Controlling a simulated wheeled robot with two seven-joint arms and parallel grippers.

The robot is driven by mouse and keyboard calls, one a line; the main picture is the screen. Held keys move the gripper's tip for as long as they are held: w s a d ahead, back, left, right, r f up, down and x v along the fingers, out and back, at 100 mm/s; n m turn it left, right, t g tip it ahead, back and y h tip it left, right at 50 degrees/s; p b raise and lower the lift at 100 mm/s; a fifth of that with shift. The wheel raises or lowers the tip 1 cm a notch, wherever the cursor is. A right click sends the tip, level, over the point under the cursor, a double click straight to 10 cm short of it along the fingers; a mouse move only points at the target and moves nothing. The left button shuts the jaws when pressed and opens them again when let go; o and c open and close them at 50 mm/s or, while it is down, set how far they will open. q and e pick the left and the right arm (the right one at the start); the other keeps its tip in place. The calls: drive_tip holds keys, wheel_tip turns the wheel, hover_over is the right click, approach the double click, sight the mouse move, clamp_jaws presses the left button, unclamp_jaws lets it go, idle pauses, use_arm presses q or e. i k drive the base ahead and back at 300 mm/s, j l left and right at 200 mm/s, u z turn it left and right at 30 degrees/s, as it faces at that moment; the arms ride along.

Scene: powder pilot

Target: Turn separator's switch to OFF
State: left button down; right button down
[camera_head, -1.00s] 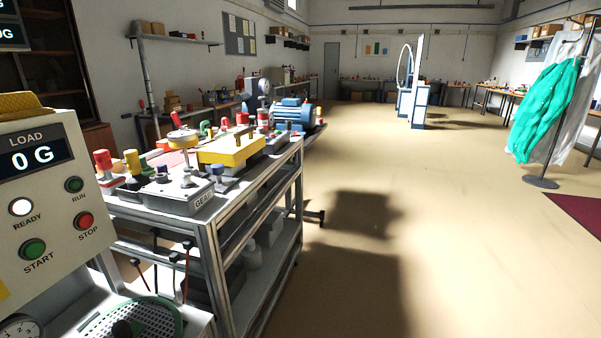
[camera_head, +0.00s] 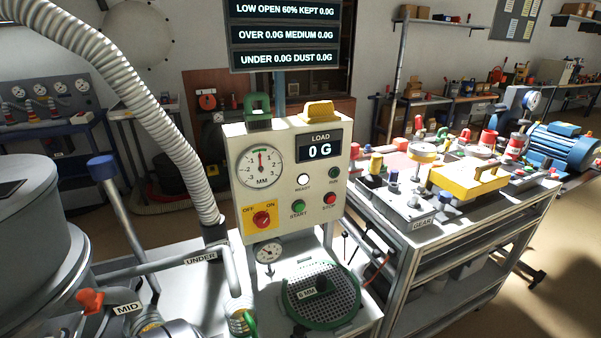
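The separator's control box (camera_head: 284,152) stands upright in the middle of the head view. Its red rotary switch (camera_head: 261,219) sits on a yellow plate (camera_head: 250,206) at the lower left of the front, with OFF printed at the upper left and ON at the upper right. The knob is too small to tell which way it points. A white READY lamp (camera_head: 303,180), a green START button (camera_head: 298,207) and a red STOP button (camera_head: 330,199) sit to the right of the switch. Neither of my grippers is in view.
The grey separator drum (camera_head: 45,225) with a ribbed hose (camera_head: 165,110) fills the left. A green-rimmed sieve (camera_head: 321,294) lies below the box. A cart (camera_head: 480,218) loaded with tools stands at right. Clear floor (camera_head: 566,270) shows at far right.

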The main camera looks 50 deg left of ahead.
sight(262, 220)
drive_tip(key=u, duration=1.55)
drive_tip(key=l, duration=0.55)
